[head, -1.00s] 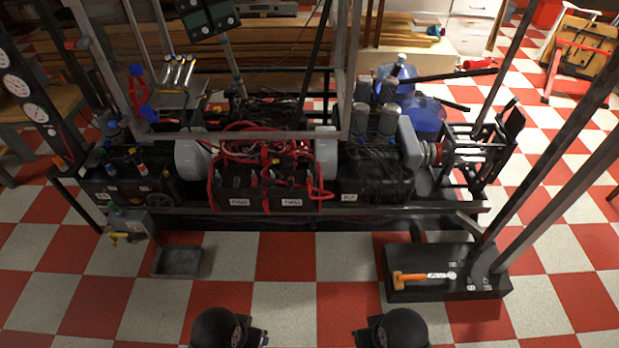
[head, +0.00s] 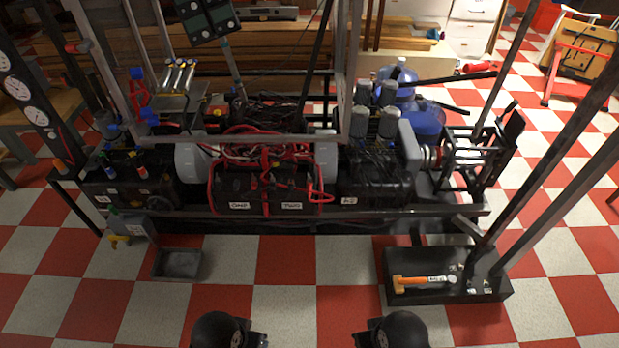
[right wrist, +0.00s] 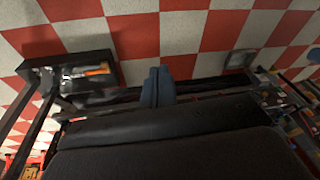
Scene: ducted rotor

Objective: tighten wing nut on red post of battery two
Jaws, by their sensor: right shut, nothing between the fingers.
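Battery two (head: 290,184) is a black case with a white TWO label, at the middle of the rig in the head view. Battery one (head: 238,186) stands directly left of it. Red cables loop over the tops of both. The red post and wing nut are too small and too covered by cables to make out. My right gripper (right wrist: 158,72) shows in the right wrist view with its fingers together and empty, apart from the battery. My left gripper is in neither current view.
A black box (head: 400,296) with an orange-handled hammer (head: 425,281) stands on the floor at front right. A grey tray (head: 177,264) lies at front left. Slanted metal posts (head: 555,150) rise at right. Checkered floor is clear between tray and box.

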